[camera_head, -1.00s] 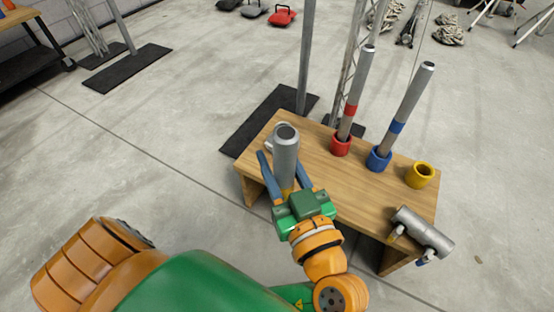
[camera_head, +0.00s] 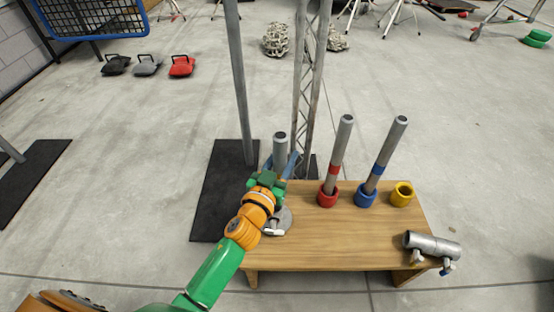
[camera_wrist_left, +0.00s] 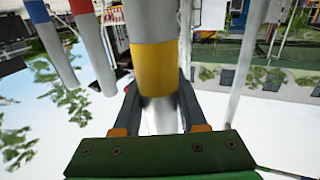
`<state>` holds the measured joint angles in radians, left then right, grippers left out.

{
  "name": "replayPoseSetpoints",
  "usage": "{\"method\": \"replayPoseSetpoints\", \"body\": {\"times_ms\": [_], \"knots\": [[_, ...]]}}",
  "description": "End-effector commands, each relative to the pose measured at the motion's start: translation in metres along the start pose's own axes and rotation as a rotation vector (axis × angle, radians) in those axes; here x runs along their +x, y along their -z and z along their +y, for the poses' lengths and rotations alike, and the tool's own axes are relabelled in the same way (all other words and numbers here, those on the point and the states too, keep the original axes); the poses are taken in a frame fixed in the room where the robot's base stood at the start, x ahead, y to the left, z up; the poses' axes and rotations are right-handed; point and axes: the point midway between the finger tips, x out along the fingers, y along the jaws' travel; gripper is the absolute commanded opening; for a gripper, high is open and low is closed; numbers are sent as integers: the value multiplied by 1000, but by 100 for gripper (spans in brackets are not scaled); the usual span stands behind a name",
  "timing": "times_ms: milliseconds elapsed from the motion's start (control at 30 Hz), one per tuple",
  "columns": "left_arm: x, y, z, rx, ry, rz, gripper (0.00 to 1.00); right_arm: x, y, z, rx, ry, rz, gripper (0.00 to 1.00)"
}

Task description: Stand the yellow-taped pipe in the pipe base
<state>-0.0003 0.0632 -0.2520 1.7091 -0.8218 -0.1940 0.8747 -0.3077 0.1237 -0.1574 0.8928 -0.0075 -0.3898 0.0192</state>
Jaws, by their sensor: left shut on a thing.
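The grey yellow-taped pipe (camera_head: 280,150) is held roughly upright at the far left of the table. Its yellow band (camera_wrist_left: 155,68) shows in the left wrist view, between my fingers. My left gripper (camera_head: 281,166) is shut on the pipe; its fingers also show in the left wrist view (camera_wrist_left: 159,90). The gripper hides the pipe's lower part in the head view. The yellow pipe base (camera_head: 402,194), a short open ring, stands empty at the table's back right, well apart from the pipe. My right gripper is not in view.
On the wooden table (camera_head: 320,250), a red-taped pipe (camera_head: 339,150) stands in a red base (camera_head: 328,197) and a blue-taped pipe (camera_head: 388,150) in a blue base (camera_head: 366,197). Both are between my gripper and the yellow base. A silver clamp piece (camera_head: 432,245) lies front right.

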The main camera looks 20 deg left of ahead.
Motion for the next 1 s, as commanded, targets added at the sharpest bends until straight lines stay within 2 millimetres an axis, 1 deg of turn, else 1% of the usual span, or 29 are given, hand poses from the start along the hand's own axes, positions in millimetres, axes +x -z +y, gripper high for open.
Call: {"method": "replayPoseSetpoints", "body": {"times_ms": [33, 100, 233, 333, 500, 700, 833, 1000], "knots": [[2, 11, -5, 10, -23, 4, 0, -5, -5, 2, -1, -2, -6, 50], [4, 19, -10, 11, -52, 5, 0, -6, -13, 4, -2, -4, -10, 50], [6, 26, -16, 7, -78, 4, 0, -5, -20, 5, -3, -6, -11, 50], [6, 20, -17, 4, -83, 3, 0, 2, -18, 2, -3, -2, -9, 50], [6, 1, -16, 3, -83, 3, 0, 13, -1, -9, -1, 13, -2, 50], [6, -15, -16, 2, -83, 2, 0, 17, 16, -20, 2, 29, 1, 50], [6, -19, -16, 1, -82, 2, 0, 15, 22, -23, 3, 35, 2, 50], [6, -18, -16, 1, -82, 2, 0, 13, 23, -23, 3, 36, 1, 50]]}}
